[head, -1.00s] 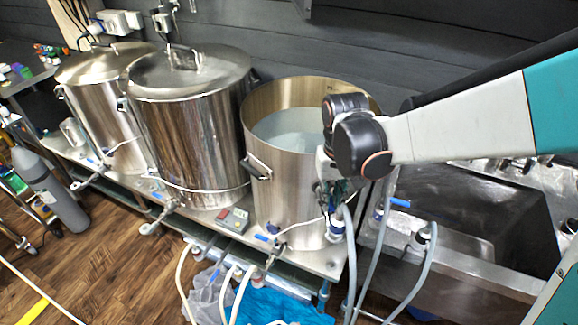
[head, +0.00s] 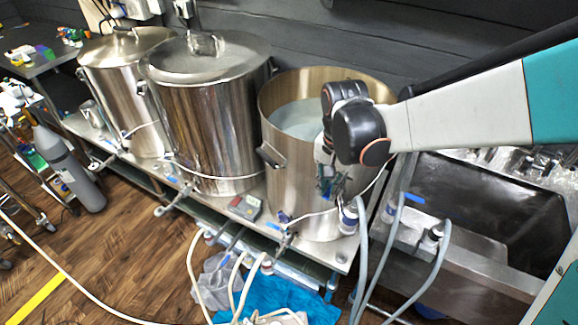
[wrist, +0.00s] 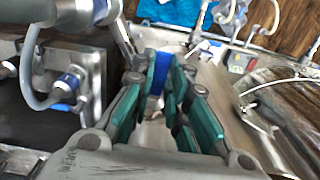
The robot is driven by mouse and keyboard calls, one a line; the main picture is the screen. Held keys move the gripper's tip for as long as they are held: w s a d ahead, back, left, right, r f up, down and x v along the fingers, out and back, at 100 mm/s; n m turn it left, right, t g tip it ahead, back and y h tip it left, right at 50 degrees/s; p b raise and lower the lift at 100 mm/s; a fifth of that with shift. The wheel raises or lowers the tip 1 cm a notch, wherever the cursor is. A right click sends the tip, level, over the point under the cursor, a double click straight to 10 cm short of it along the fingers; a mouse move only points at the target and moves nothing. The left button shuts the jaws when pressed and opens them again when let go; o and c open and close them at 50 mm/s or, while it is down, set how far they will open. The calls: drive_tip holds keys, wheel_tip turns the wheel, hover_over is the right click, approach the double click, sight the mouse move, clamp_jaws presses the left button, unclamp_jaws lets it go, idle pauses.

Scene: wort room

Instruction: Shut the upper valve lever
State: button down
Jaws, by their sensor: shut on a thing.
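The upper valve lever (wrist: 157,80) is a blue handle, seen in the wrist view between the teal finger pads of my gripper (wrist: 165,72). The fingers are closed around it, one on each side. In the head view, my gripper (head: 328,187) is in front of the open steel kettle (head: 300,190) at the right of the row. There the gripper and wrist hide the lever. How far the lever is turned cannot be told.
Two lidded kettles (head: 205,125) stand to the left on the steel bench. A hose fitting (head: 348,218) is just below my gripper. Grey hoses (head: 375,255) and a sink (head: 490,205) are to the right. A blue cloth (head: 280,295) lies below.

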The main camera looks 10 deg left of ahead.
drive_tip(key=w+a+m, duration=0.4)
drive_tip(key=w+m, duration=0.1)
drive_tip(key=m, duration=0.6)
drive_tip(key=shift+a+m, duration=0.15)
drive_tip(key=shift+m, duration=0.15)
drive_tip(key=shift+w, duration=0.15)
drive_tip(key=c, duration=1.6)
unclamp_jaws()
drive_tip(key=shift+o, duration=0.2)
drive_tip(key=shift+r, duration=0.15)
wheel_tip(320, 180, up, 12)
